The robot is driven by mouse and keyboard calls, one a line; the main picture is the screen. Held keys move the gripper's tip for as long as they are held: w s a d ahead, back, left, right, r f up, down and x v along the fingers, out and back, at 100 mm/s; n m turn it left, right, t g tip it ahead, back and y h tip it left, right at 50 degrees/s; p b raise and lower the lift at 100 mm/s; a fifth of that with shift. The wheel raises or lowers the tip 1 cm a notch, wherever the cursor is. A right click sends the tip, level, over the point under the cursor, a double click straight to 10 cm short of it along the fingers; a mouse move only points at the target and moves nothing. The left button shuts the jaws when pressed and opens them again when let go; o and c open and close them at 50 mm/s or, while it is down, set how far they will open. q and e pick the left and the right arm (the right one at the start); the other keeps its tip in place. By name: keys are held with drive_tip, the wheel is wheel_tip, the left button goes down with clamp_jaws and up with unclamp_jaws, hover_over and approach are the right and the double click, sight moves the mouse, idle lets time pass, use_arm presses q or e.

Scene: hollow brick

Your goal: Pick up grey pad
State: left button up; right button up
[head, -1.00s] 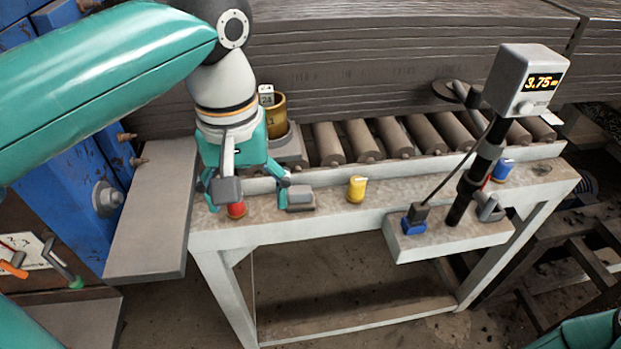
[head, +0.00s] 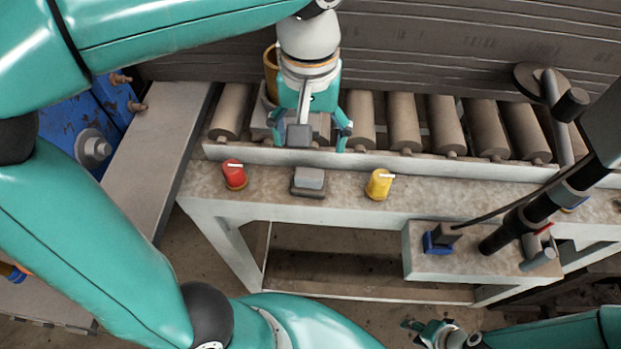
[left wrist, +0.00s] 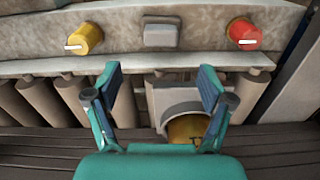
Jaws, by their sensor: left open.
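The grey pad (head: 309,180) is a small block on a dark base, on the bench ledge between the red and yellow knobs. It also shows in the left wrist view (left wrist: 160,35), at the top middle beyond the fingertips. My left gripper (head: 308,130) is open and empty above the rollers, just behind the pad in the head view. Its two fingers stand wide apart in the left wrist view (left wrist: 160,82), and nothing is between them at the tips. My right gripper (head: 435,332) is small at the bottom right, far from the pad; its jaw opening is unclear.
The red knob (head: 234,176) and yellow knob (head: 379,185) flank the pad. A brass cup (left wrist: 188,130) in a grey holder sits under the left gripper. A row of rollers (head: 404,122) runs behind the ledge. A dark post (head: 520,225) stands at the right.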

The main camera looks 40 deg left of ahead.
sight(309, 172)
use_arm(q)
wheel_tip(309, 172, down, 4)
drive_tip(key=shift+f, duration=0.15)
drive_tip(key=shift+s+f, duration=0.15)
drive_tip(key=shift+f, duration=2.65)
drive_tip(key=c, duration=1.2)
drive_tip(key=shift+c, duration=0.3)
wheel_tip(309, 172, up, 20)
drive_tip(key=p, duration=0.2)
